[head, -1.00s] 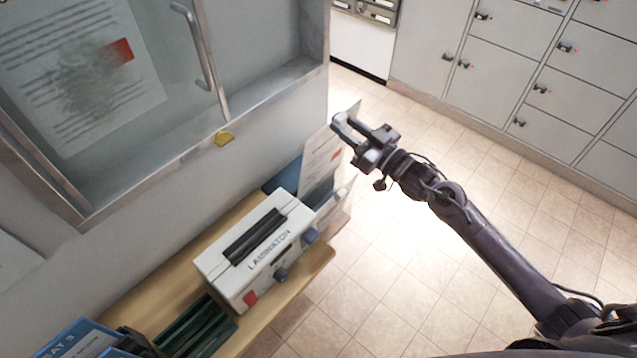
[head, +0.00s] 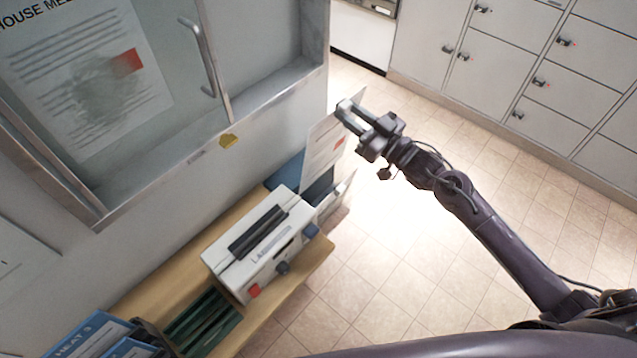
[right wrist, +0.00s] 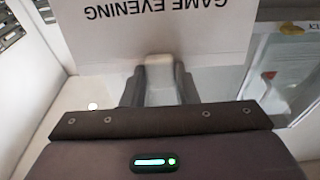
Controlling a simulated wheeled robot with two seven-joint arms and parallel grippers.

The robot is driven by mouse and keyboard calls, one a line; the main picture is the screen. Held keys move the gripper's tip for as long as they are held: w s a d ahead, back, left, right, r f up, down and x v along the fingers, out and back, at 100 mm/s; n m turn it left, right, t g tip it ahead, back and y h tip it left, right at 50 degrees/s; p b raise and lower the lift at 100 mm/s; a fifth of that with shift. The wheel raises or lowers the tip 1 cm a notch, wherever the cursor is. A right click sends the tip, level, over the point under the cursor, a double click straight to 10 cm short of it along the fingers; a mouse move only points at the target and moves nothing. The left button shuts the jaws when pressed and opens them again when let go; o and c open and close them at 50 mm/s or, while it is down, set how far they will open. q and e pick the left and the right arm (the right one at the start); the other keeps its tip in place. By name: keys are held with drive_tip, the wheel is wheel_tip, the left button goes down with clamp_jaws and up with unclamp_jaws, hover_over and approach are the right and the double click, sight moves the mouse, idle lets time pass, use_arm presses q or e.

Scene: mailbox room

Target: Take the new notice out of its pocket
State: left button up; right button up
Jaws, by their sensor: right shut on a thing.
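The new notice (head: 327,140), a white sheet with a red patch, stands upright behind the laminator. In the right wrist view the sheet (right wrist: 160,32) shows the words GAME EVENING upside down. My right gripper (head: 348,116) is shut on its upper right edge. The notice's lower end is close to a blue and pale holder (head: 325,188) at the shelf's far end; I cannot tell whether it is still inside that pocket. My left gripper is not in view.
The laminator (head: 262,243) sits on the wooden shelf (head: 150,296), with green and blue folders nearer. A glass notice case (head: 165,150) with an old, stained notice (head: 85,75) hangs on the left wall. Grey lockers (head: 545,75) stand across open tiled floor.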

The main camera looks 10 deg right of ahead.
drive_tip(key=shift+r+v, duration=0.1)
drive_tip(key=shift+v, duration=0.55)
drive_tip(key=shift+r+v, duration=0.15)
drive_tip(key=shift+v, duration=0.55)
drive_tip(key=shift+r+v, duration=0.2)
drive_tip(key=shift+v, duration=1)
drive_tip(key=shift+r+v, duration=0.25)
drive_tip(key=shift+v, duration=0.9)
drive_tip(key=shift+r+v, duration=0.2)
drive_tip(key=shift+v, duration=1)
drive_tip(key=shift+c, duration=0.5)
